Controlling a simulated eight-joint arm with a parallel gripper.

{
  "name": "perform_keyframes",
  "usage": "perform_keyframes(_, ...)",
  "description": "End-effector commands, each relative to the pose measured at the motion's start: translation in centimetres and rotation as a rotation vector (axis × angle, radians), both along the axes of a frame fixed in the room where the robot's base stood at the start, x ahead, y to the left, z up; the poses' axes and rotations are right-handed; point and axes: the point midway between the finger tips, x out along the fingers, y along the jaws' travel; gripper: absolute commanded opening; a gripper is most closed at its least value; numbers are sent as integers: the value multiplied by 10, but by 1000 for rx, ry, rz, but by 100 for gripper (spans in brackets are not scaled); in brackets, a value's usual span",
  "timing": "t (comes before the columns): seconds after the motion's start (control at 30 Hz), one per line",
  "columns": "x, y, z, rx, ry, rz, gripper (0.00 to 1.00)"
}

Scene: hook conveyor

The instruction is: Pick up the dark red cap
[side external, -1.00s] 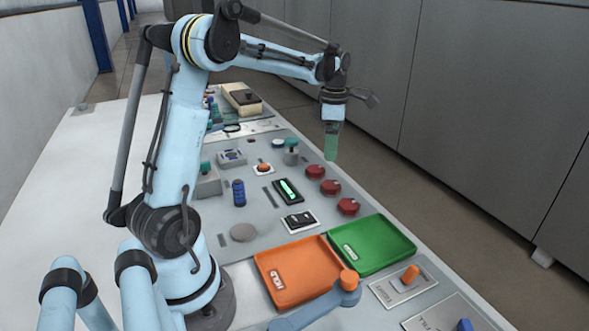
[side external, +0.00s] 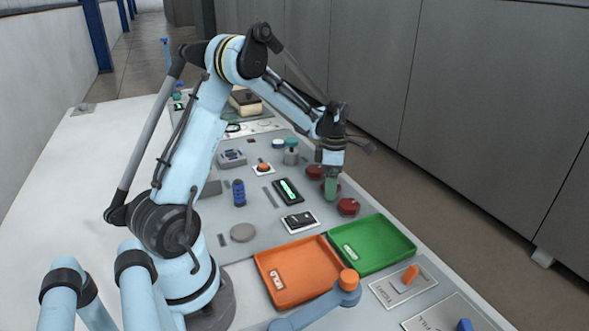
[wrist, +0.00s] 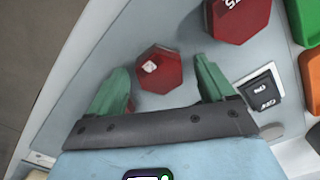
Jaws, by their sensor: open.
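Three dark red hexagonal caps stand in a row on the grey panel. In the side view the far cap (side external: 315,172) and the near cap (side external: 348,207) show, with the middle one mostly hidden behind my gripper (side external: 331,196). In the wrist view a dark red cap (wrist: 158,77) with a small pale mark lies between and just ahead of the green fingertips of my gripper (wrist: 160,72). A second cap (wrist: 240,16) with white lettering is at the top right. The jaws are open and empty. Whether a finger touches the cap cannot be told.
A green tray (side external: 403,236) and an orange tray (side external: 323,283) lie nearer the camera. A black switch plate (side external: 299,221), a lit green switch (side external: 288,191) and a blue ribbed post (side external: 239,193) stand left of the caps.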

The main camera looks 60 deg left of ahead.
Motion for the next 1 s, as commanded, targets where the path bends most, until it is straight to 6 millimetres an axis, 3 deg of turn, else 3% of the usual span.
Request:
perform_keyframes(0.23, 0, 0, -2, 0, 0, 1, 82)
perform_keyframes(0.7, 0, 0, -1, 0, 0, 1, 11)
perform_keyframes(1.0, 0, 0, 1, 0, 0, 1, 11)
